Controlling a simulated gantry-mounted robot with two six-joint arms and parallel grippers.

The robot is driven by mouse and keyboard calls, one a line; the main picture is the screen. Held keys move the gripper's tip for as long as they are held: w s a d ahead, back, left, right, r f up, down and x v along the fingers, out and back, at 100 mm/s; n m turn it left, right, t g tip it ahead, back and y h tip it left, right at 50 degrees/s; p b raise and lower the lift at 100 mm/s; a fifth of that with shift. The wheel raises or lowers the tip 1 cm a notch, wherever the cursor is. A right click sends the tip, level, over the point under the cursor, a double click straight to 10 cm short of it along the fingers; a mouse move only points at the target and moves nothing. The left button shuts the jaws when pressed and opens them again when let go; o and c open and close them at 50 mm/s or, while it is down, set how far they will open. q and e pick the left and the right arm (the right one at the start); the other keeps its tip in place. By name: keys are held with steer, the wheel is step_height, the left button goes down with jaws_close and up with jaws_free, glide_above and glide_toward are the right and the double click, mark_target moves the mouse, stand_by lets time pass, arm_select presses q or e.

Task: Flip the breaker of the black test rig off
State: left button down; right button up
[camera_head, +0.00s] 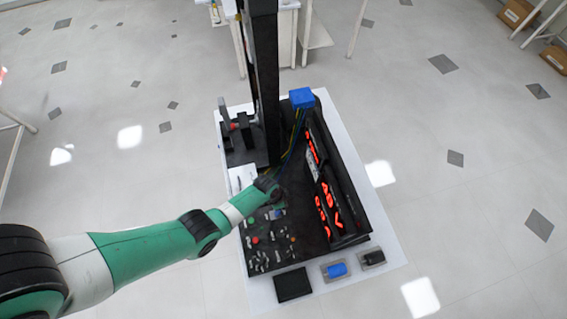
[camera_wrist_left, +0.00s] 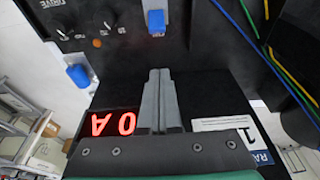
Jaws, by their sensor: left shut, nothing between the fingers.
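The black test rig (camera_head: 312,235) stands on a white base plate, with a control panel of knobs and buttons at its front left and red lit digits along its right side. A small blue lever (camera_wrist_left: 156,22) on the black panel, possibly the breaker, is at the top of the left wrist view. My left gripper (camera_wrist_left: 159,72) is shut and empty, with its fingertips below this lever in that view and apart from it in the picture. In the head view my left arm reaches over the panel, and its fingers cannot be made out. My right gripper is not in view.
A tall black column (camera_head: 265,85) rises at the rig's back. A blue box (camera_head: 302,97) with coloured cables (camera_head: 292,140) is beside it. A black pad (camera_head: 293,285) and a blue block (camera_head: 337,270) lie along the front edge. The surrounding floor is mostly clear.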

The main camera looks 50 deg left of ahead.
mark_target(277, 213)
arm_select(q)
step_height(277, 213, down, 8)
steer(key=b, duration=0.6)
steer(key=shift+r, duration=0.1)
steer(key=shift+s+a+r, duration=0.1)
steer(key=shift+s+a, duration=0.05)
steer(key=shift+s, duration=0.1)
steer(key=shift+s+p, duration=0.3)
steer(key=shift+p, duration=0.05)
